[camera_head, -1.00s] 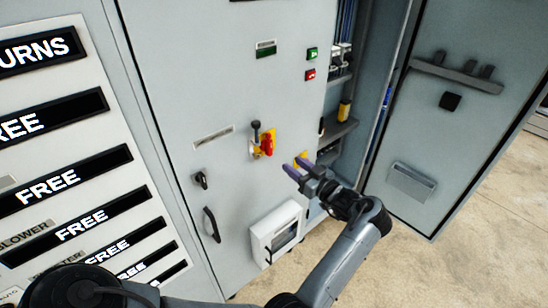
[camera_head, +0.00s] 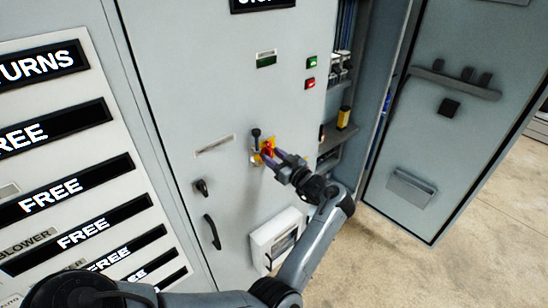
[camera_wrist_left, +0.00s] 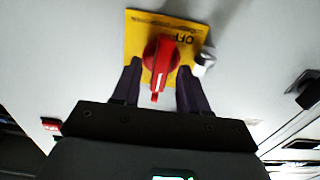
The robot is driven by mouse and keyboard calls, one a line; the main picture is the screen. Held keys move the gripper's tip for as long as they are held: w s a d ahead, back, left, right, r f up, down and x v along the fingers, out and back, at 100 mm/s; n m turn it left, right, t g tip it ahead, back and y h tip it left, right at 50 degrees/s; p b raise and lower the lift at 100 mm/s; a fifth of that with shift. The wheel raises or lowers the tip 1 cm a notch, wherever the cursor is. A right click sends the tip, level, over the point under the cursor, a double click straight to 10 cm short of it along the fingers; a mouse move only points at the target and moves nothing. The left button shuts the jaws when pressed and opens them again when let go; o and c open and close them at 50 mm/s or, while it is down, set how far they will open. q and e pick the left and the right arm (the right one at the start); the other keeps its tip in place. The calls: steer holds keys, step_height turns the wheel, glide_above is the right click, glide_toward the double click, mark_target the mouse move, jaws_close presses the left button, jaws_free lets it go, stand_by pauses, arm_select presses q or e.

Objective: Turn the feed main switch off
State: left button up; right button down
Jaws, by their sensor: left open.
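The feed main switch is a red rotary handle (camera_wrist_left: 160,65) on a yellow plate (camera_wrist_left: 140,24) with "OFF" lettering, upside down in the left wrist view. In the head view the red handle (camera_head: 267,149) sits on the grey cabinet door, partly covered by my fingers. My left gripper (camera_head: 273,158) is at the switch. In the left wrist view the open fingers of the left gripper (camera_wrist_left: 158,85) stand on either side of the red handle, with a gap on each side. My right gripper is not in view.
A black-knobbed lever (camera_head: 256,134) stands just left of the switch. A black door handle (camera_head: 212,232), a key lock (camera_head: 202,187) and a white box (camera_head: 272,240) are lower on the door. Green (camera_head: 312,63) and red (camera_head: 310,84) buttons are above right. An open cabinet door (camera_head: 440,130) stands at right.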

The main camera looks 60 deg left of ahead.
arm_select(q)
jaws_close()
steer(key=shift+f, duration=0.1)
steer(key=shift+f+n+b, duration=0.15)
steer(key=shift+n+b, duration=0.75)
steer(key=shift+b, duration=0.3)
steer(key=n+b, duration=1)
steer(key=b, duration=0.1)
steer(key=n+b, duration=0.6)
steer(key=shift+s+f, duration=0.15)
steer(key=shift+s, duration=0.2)
